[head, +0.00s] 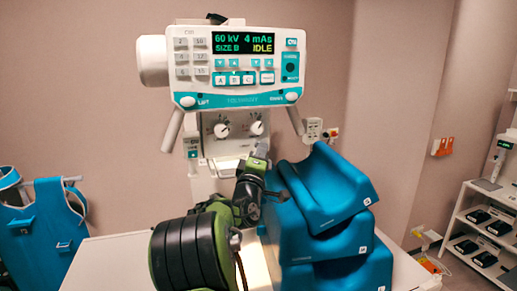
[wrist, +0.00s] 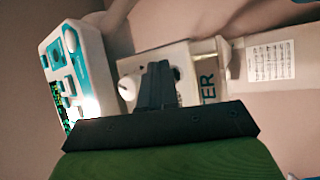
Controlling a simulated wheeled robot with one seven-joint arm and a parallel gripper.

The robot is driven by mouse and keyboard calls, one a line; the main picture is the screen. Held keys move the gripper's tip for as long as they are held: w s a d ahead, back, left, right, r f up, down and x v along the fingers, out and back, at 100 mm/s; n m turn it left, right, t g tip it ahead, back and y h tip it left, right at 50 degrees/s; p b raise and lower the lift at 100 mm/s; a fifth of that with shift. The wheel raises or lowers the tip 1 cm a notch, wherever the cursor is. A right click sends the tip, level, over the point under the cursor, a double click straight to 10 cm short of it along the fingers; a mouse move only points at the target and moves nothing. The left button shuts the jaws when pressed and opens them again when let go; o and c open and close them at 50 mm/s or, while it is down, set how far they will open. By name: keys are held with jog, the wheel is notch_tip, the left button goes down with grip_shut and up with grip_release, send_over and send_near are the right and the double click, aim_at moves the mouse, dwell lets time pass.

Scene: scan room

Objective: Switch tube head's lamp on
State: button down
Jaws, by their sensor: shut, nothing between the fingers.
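The tube head (head: 240,67) is a white unit with a teal-trimmed panel, and its display reads 60 kV, 4 mAs, SIZE B, IDLE. Below it is a white box with two round knobs (head: 223,130), (head: 257,128). My gripper (head: 262,148) is shut and empty, pointing up just below the right knob. I cannot tell whether it touches the box. In the wrist view my gripper's closed fingers (wrist: 157,75) stand in front of the white box (wrist: 188,58), hiding part of it. A round knob (wrist: 130,86) shows left of the fingers. The tilted panel (wrist: 68,70) is farther left.
Blue stacked pads (head: 325,195) stand close right of my arm on the white table (head: 105,262). A blue apron (head: 50,225) hangs at left. A shelf (head: 480,215) stands at far right.

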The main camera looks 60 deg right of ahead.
jog(key=s+a+b, duration=0.1)
jog(key=s+a, duration=0.3)
jog(key=shift+s+a+b, duration=0.15)
jog(key=shift+b, duration=0.25)
